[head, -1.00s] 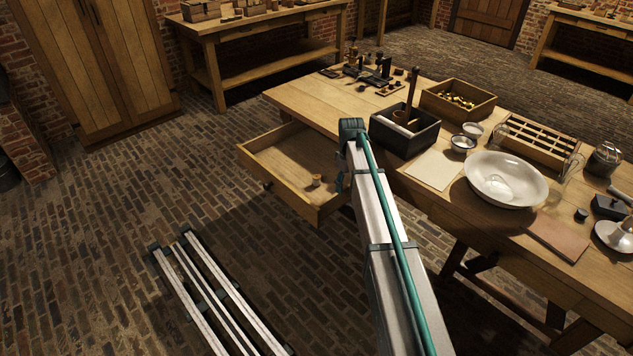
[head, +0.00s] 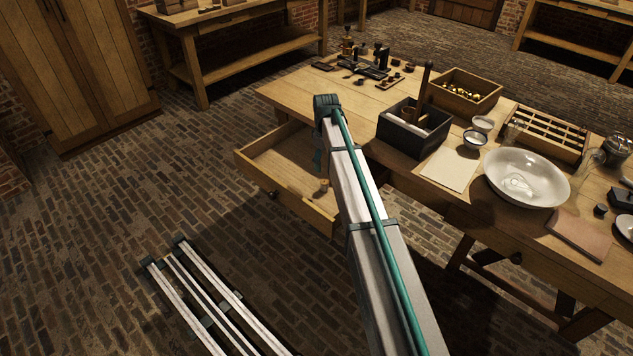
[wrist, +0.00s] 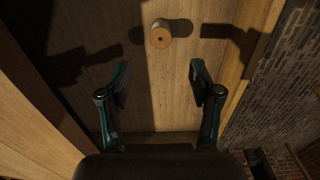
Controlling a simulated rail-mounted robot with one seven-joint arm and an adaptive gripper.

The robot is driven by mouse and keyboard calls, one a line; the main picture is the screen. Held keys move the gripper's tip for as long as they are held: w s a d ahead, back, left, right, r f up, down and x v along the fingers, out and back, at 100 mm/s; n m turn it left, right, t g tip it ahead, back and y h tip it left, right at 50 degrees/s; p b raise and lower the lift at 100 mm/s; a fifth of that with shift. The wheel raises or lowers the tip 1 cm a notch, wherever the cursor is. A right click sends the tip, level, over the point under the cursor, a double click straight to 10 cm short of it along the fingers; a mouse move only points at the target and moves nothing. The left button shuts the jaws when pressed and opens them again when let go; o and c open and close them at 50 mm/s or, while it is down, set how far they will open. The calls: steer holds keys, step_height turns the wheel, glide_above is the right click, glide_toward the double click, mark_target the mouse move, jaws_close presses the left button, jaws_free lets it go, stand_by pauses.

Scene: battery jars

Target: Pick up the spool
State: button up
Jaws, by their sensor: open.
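The spool (wrist: 161,36) is a small, pale tan cylinder with a hole in its end. It stands on the floor of the open drawer (head: 268,160), and in the head view the spool (head: 324,185) shows near the drawer's front right corner. In the wrist view, my gripper (wrist: 161,85) is open and empty. Its two dark green fingers are spread wide, and the spool lies beyond the tips, roughly midway between them. In the head view my arm hides part of the drawer's right side and most of the gripper.
Drawer walls stand on both sides of the fingers in the wrist view. The workbench (head: 290,92) above carries a dark box (head: 412,140) with upright tools, a wooden box (head: 465,100) and a white bowl (head: 548,190). The rest of the drawer floor looks clear.

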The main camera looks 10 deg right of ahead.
glide_above(324, 181)
steer(key=f, duration=0.4)
steer(key=shift+s+d+f+p, duration=0.1)
steer(key=shift+s+d+p, duration=0.1)
steer(key=shift+p, duration=0.1)
steer(key=shift+a+f+p, duration=0.15)
steer(key=shift+f+p, duration=0.5)
steer(key=shift+f, duration=2.45)
steer(key=c, duration=1)
steer(key=shift+r, duration=0.15)
